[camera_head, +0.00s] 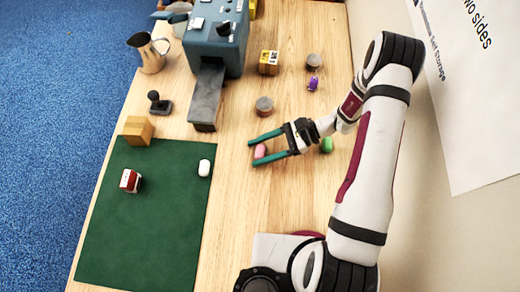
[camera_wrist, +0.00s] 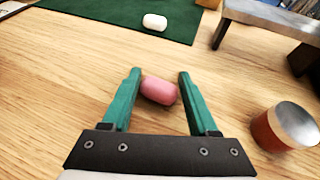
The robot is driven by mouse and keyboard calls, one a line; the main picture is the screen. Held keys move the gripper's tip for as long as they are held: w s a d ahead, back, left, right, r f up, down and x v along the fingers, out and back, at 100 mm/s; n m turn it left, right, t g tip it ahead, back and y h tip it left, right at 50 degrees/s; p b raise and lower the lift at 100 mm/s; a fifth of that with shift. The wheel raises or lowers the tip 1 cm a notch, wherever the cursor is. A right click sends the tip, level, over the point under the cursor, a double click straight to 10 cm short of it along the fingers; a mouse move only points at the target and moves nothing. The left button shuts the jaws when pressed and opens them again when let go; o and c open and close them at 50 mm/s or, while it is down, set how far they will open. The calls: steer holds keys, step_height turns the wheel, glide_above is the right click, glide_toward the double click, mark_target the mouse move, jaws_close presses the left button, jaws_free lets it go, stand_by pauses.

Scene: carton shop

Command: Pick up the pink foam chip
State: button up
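The pink foam chip (camera_head: 260,151) lies on the wooden table between the two teal fingers of my gripper (camera_head: 252,153). In the wrist view the chip (camera_wrist: 159,90) is a rounded pink piece between the fingers, nearer their tips. My gripper (camera_wrist: 158,72) is open, with a finger on each side of the chip.
A white chip (camera_head: 204,167) lies on the green mat (camera_head: 150,230), and a green chip (camera_head: 327,145) lies behind my wrist. A lidded jar (camera_head: 264,106) stands near my gripper. The blue machine (camera_head: 215,40) with its grey chute (camera_head: 207,95) stands further back.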

steer(key=shift+c, duration=1.4)
steer(key=shift+r, duration=0.1)
